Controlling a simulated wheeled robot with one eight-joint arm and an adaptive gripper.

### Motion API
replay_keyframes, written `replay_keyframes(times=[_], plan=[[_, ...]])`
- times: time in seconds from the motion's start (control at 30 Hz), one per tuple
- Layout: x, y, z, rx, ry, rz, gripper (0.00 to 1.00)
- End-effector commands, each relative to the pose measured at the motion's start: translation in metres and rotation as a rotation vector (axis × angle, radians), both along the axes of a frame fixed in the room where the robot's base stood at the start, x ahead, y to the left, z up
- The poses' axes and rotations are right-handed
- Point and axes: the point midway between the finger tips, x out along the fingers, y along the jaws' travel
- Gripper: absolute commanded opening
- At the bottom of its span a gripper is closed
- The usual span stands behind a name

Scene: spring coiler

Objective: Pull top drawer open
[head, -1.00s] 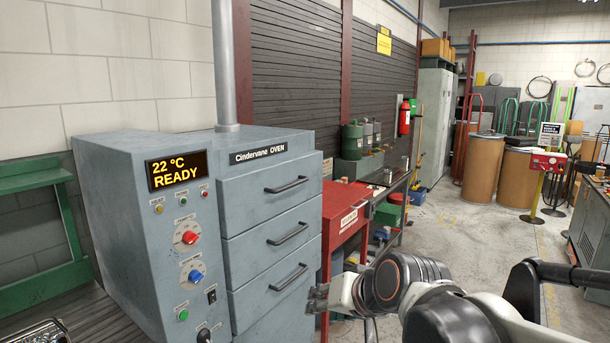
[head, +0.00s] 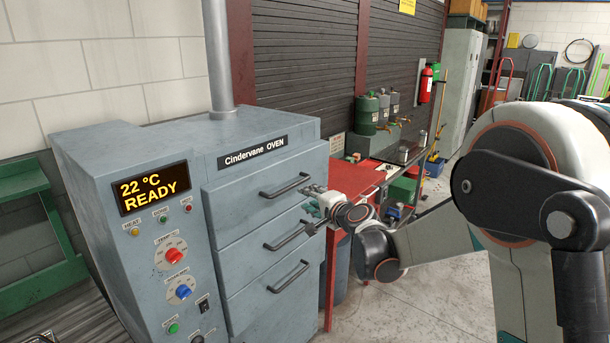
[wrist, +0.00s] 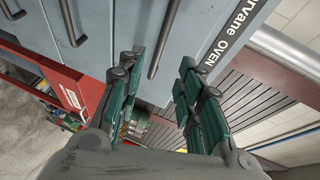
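The grey-blue oven (head: 255,130) has three stacked drawers, each with a dark bar handle. The top drawer (head: 235,205) looks shut, flush with the fronts below. Its handle (head: 286,186) shows in the head view and also in the wrist view (wrist: 166,35). My gripper (head: 312,203) is near the right end of this handle, a little below it. In the wrist view my gripper (wrist: 162,65) is open, and the handle's near end appears between its green-padded fingers. I cannot tell whether they touch the handle. The middle handle (head: 286,236) is below and left of my gripper.
A red bench (head: 350,180) stands just right of the oven. A flue pipe (head: 216,60) rises from the oven top. The floor (head: 450,300) in front of the drawers looks clear.

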Motion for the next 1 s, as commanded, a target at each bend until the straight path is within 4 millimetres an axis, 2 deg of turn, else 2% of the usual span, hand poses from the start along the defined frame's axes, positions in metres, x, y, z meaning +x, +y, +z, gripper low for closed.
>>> replay_keyframes(times=[0.37, 0.8, 1.0], plan=[[0.029, 0.014, -0.009, 0.050, 0.002, -0.014, 0.33], [0.100, 0.054, -0.025, 0.049, 0.003, -0.013, 0.33], [0.122, 0.066, -0.029, 0.047, 0.002, -0.012, 0.33]])
